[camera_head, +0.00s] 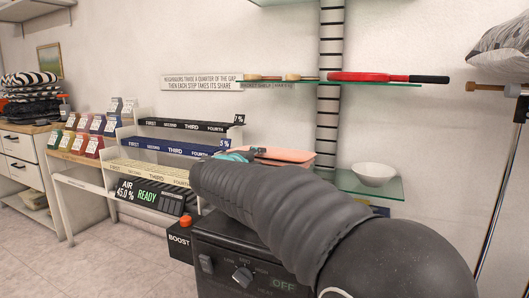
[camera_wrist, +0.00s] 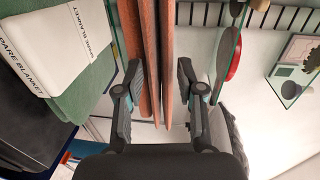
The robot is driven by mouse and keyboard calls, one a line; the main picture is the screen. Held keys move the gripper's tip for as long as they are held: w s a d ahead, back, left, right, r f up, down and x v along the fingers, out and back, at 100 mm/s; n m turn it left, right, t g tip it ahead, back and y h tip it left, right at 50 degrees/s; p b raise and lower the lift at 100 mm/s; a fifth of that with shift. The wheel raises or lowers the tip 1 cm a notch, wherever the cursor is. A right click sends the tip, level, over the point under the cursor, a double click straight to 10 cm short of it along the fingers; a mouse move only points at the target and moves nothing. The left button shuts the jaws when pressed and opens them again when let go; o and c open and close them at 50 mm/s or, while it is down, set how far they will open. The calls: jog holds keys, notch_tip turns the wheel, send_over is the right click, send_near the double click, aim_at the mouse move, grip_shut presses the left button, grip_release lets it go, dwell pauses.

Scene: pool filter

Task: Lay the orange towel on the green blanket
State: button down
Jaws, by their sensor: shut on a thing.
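The orange towel (camera_wrist: 147,45) is folded in layers and sits between the two fingers of my gripper (camera_wrist: 158,95) in the wrist view. My gripper is shut on it. In the head view the towel (camera_head: 285,156) shows as a flat, salmon-coloured fold beside the teal part of my gripper, near the glass shelf; my arm hides part of it. The green blanket (camera_wrist: 92,84) is at the left of the wrist view, with a white band lettered "SPARE BLANKET" around it, beside the towel. I cannot make out the blanket in the head view.
A lower glass shelf (camera_head: 387,185) holds a white bowl (camera_head: 374,174). A stepped rack (camera_head: 178,147) stands left, and a dark box with a knob (camera_head: 237,262) stands below my arm.

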jog(key=shift+w, duration=0.5)
jog(key=shift+w+d+f+b, duration=0.25)
jog(key=shift+w+f+b, duration=0.05)
jog(key=shift+f+b, duration=0.4)
jog(key=f+b, duration=0.1)
jog(key=f, duration=0.1)
jog(key=w+f+b, duration=0.1)
jog(key=f+b, duration=0.1)
jog(key=w+f+b, duration=0.1)
jog(key=f+b, duration=0.1)
jog(key=shift+w+d+f, duration=0.15)
jog(key=shift+d, duration=0.25)
jog(key=shift+f+b, duration=0.8)
jog(key=shift+f, duration=0.15)
grip_release()
jog(key=shift+s+a, duration=0.1)
jog(key=shift+s, duration=0.1)
jog(key=shift+s+a, duration=0.2)
jog(key=shift+s, duration=0.4)
